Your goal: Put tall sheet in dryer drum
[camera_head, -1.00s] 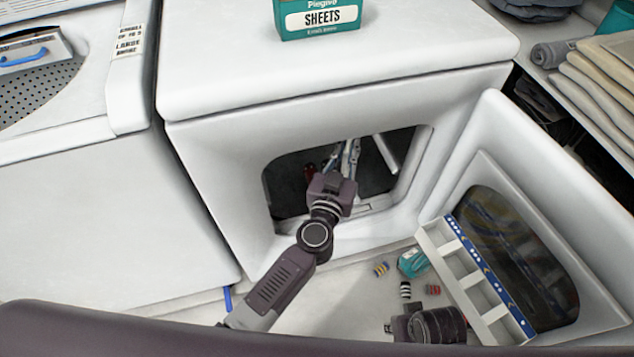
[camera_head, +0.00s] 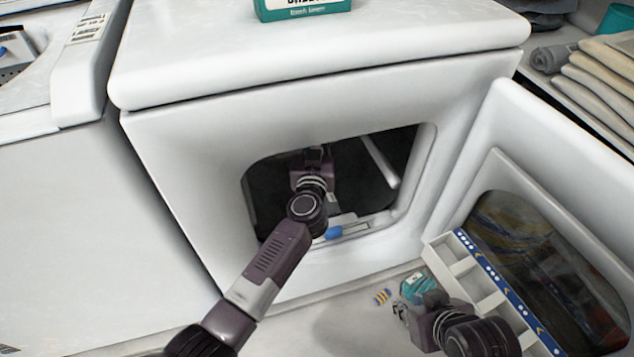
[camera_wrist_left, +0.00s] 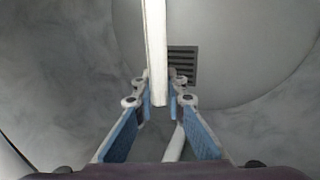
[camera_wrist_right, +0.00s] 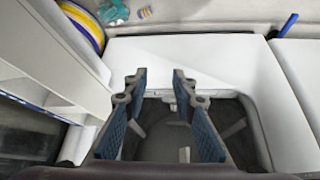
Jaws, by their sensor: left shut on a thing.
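The dryer drum (camera_head: 266,195) shows dark through the open front of the white dryer. My left arm reaches through the opening, and my left gripper (camera_head: 315,158) is inside the drum, its fingers mostly hidden. In the left wrist view, my left gripper (camera_wrist_left: 160,84) is shut on a tall white sheet (camera_wrist_left: 155,40), seen nearly edge-on as a narrow upright strip. Behind it are the grey drum wall (camera_wrist_left: 60,70) and a dark vent grille (camera_wrist_left: 183,62). My right gripper (camera_wrist_right: 160,84) is open and empty outside the dryer, in front of the opening's right side.
The open dryer door (camera_head: 580,165) stands at the right, with a white compartment tray (camera_head: 455,262) against it. A sheets box (camera_head: 305,8) stands on the dryer. Folded towels (camera_head: 600,75) are on a shelf.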

